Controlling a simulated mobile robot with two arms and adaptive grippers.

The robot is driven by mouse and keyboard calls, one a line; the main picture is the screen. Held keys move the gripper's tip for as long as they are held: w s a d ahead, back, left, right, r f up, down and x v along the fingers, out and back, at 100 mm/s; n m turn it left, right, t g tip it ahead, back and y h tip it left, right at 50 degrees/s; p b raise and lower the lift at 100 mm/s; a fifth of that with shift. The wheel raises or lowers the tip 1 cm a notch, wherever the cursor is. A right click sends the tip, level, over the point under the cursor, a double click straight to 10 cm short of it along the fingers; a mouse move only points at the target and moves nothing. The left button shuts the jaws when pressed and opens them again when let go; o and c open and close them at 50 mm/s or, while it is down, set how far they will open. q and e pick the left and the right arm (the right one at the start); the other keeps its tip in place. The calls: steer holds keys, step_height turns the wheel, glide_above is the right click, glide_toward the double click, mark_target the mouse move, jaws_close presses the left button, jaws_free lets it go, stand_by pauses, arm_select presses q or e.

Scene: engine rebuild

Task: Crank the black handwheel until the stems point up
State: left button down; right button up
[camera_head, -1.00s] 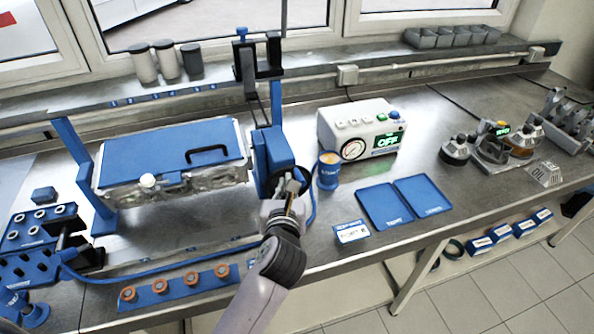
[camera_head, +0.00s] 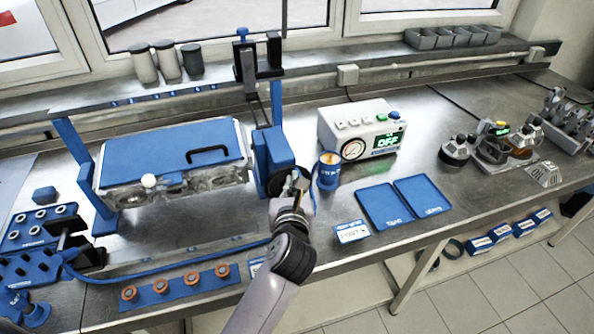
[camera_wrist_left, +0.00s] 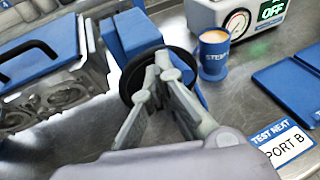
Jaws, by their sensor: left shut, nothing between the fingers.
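The black handwheel (camera_head: 278,184) is on the near side of a blue upright block (camera_head: 280,150) at the right end of the stand. It also shows in the left wrist view (camera_wrist_left: 129,80). My left gripper (camera_head: 297,179) is shut with its fingertips in front of the wheel's right side; I cannot tell if they touch it. In the left wrist view its fingers (camera_wrist_left: 164,62) meet at the tips and hide part of the wheel. The metal cylinder head (camera_head: 205,181) hangs in the stand under a blue plate (camera_head: 170,155), round chambers facing the front. I cannot make out stems. My right gripper is not in view.
A blue cup (camera_head: 328,172) stands close right of my gripper. Behind it is a white tester (camera_head: 345,125) reading OFF. Two blue trays (camera_head: 385,207) and a label card (camera_head: 351,232) lie to the right. A blue strip with orange-brown rings (camera_head: 180,287) lies at the front.

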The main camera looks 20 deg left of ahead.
arm_select(q)
steer(key=shift+w+d, duration=0.1)
steer(key=shift+d, duration=0.1)
steer(key=shift+w+d, duration=0.25)
steer(key=shift+d, duration=0.1)
stand_by(0.4)
steer(key=shift+w+d, duration=0.25)
steer(key=shift+d, duration=0.1)
steer(key=shift+f, duration=0.1)
steer(key=shift+w+d+f+b, duration=0.2)
steer(key=shift+w+d+b, duration=0.05)
steer(key=shift+d+b, duration=0.1)
steer(key=shift+d+f, duration=0.1)
